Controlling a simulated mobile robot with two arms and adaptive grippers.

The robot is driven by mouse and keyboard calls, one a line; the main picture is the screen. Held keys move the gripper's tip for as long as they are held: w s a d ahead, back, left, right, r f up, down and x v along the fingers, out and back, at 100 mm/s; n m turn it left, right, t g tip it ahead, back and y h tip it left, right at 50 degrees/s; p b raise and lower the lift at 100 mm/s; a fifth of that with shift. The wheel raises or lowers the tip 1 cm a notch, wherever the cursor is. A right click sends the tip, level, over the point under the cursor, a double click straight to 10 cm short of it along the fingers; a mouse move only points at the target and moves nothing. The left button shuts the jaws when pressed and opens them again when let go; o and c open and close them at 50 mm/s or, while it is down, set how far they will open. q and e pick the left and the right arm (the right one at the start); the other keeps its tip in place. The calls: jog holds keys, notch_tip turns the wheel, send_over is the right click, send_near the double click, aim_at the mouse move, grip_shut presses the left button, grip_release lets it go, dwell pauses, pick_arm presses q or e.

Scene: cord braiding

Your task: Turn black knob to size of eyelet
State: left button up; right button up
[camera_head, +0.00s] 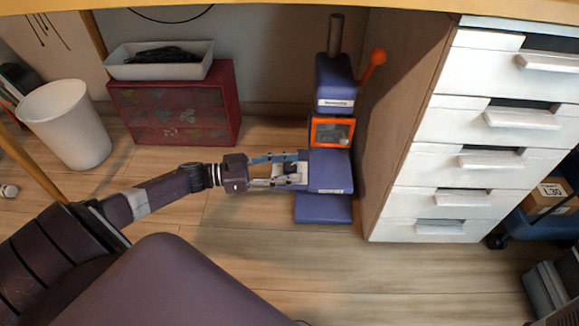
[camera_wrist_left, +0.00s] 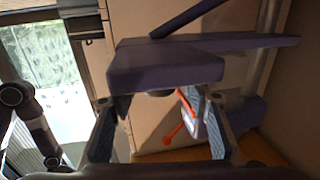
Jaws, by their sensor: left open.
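A purple-blue press (camera_head: 330,85) stands on the floor against the drawer cabinet. It has an orange lever (camera_head: 374,66) at its right and an orange-framed window (camera_head: 332,132). My left gripper (camera_head: 296,170) is open at the left side of the press, its fingertips by the purple block above the base (camera_head: 322,207). In the left wrist view my fingers are spread on both sides below a purple block (camera_wrist_left: 165,66). A dark rounded part (camera_wrist_left: 160,93), perhaps the black knob, shows under that block between the fingertips. I cannot tell whether the fingers touch it. My right gripper is not in view.
The white drawer cabinet (camera_head: 480,130) stands close on the right of the press. A red chest (camera_head: 175,108) with a white tray (camera_head: 160,60) on top and a white bin (camera_head: 65,125) stand at the left. The wooden floor in front is clear.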

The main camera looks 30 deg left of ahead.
pick_arm(q)
jog(key=v, duration=1.2)
